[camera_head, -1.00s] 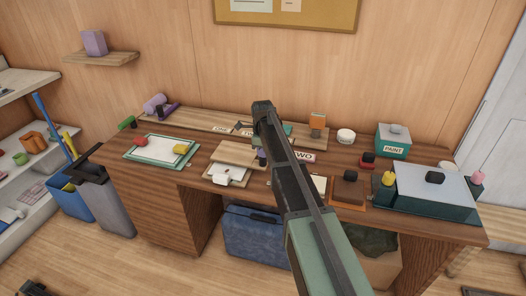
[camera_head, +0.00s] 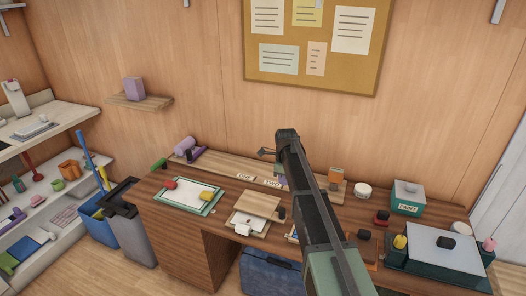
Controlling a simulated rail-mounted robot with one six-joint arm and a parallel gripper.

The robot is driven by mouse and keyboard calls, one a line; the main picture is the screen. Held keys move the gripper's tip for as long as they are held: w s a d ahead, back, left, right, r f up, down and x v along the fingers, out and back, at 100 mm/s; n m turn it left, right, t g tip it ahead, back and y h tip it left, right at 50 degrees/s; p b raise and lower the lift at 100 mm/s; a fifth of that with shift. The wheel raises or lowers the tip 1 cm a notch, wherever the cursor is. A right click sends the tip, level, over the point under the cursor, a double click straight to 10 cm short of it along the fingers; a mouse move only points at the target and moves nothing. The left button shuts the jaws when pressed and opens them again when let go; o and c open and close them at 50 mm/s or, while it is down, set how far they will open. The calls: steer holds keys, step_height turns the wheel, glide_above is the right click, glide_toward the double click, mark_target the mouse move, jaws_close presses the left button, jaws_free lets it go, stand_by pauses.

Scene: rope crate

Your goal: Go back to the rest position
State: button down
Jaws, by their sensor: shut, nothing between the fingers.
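My arm reaches up from the bottom of the head view, in front of the right half of the desk. My gripper (camera_head: 265,153) shows as a small dark shape left of the arm's upper end. It is shut and empty, and appears clear of the desk things behind it. The arm hides part of the desk's middle, and most of the gripper's detail is too small to see.
The wooden desk (camera_head: 170,229) holds a paint box (camera_head: 406,199), a large lidded box (camera_head: 446,255), a clipboard (camera_head: 193,194) and a wooden board (camera_head: 251,203). A pinboard (camera_head: 345,75) hangs above. Bins (camera_head: 130,230) and shelves (camera_head: 50,215) stand left.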

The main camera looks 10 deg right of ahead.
steer(key=s+a+n, duration=0.3)
steer(key=s+n, duration=0.9)
steer(key=s, duration=0.3)
steer(key=s+a+n, duration=0.4)
steer(key=s+n, duration=0.8)
steer(key=s, duration=0.3)
steer(key=shift+s+a+n, duration=0.3)
steer(key=shift+s, duration=0.1)
